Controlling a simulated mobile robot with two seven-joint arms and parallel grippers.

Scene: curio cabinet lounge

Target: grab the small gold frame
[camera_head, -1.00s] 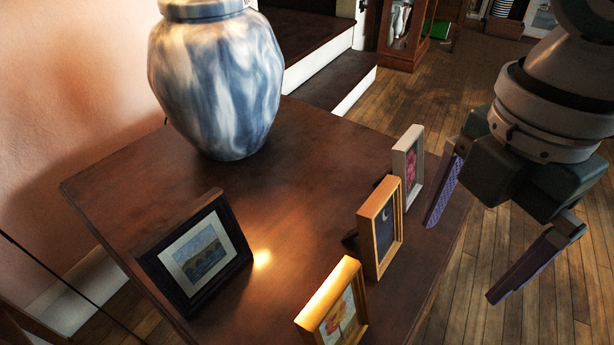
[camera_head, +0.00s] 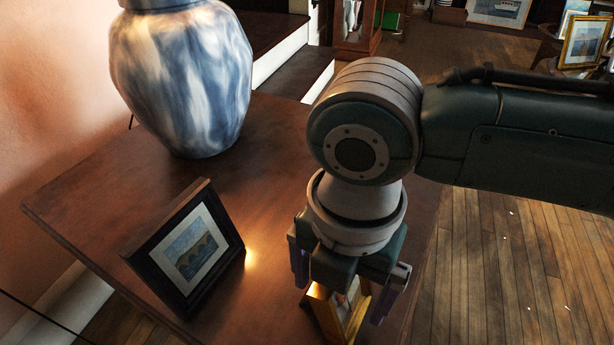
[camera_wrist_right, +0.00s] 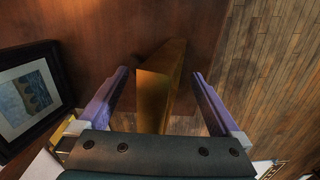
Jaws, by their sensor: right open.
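The small gold frame (camera_head: 326,310) stands near the front right edge of the table, partly covered by my right gripper. My right gripper (camera_head: 340,301) points down over it and is open, with one finger on each side. In the right wrist view the gold frame (camera_wrist_right: 156,92) rises between the two purple fingers of the gripper (camera_wrist_right: 160,74), with a gap on both sides. My left gripper is not in view.
A dark-framed picture (camera_head: 190,250) stands left of the gold frame on the wooden table (camera_head: 90,205). A large blue-and-white vase (camera_head: 185,80) stands at the back. My right arm hides the table's right part. Wooden floor (camera_head: 500,265) lies to the right.

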